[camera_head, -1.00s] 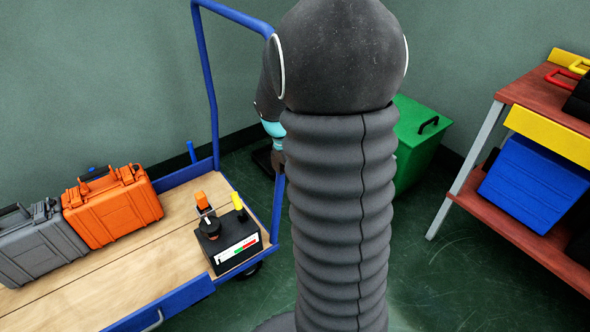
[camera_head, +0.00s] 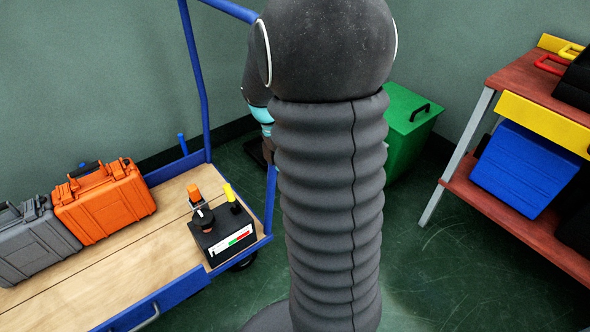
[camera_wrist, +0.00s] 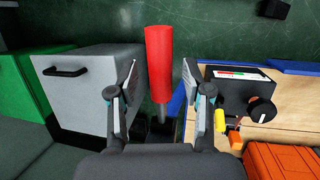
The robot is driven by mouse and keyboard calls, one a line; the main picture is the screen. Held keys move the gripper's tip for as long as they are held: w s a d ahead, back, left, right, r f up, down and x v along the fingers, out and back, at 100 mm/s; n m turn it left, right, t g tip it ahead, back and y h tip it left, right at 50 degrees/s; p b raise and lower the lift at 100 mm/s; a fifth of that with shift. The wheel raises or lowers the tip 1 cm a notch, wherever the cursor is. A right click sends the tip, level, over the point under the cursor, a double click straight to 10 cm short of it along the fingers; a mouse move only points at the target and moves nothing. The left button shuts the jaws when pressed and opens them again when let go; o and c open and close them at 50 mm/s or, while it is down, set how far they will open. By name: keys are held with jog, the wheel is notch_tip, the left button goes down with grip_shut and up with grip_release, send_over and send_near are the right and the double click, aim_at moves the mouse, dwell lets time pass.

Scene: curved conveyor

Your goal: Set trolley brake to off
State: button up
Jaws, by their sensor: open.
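The trolley (camera_head: 170,290) has a wooden deck and a blue frame, at the left in the head view. A black control box (camera_head: 212,247) sits at its near corner with a black knob, an orange lever, a yellow lever and a red-green strip. The box also shows at the right in the wrist view (camera_wrist: 232,98). A red handle (camera_wrist: 159,50) on a grey stem stands between the fingers of my gripper (camera_wrist: 160,72) in the wrist view. My gripper is open, with gaps on both sides of the handle. In the head view my arm hides the gripper and the red handle.
An orange case (camera_head: 105,203) and a grey case (camera_head: 35,245) stand on the trolley deck. A green bin (camera_head: 408,130) is behind my arm. A grey box (camera_wrist: 85,90) is left of the gripper. A shelf with a blue bin (camera_head: 525,170) stands at the right.

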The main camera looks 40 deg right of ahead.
jog(key=v, duration=1.1)
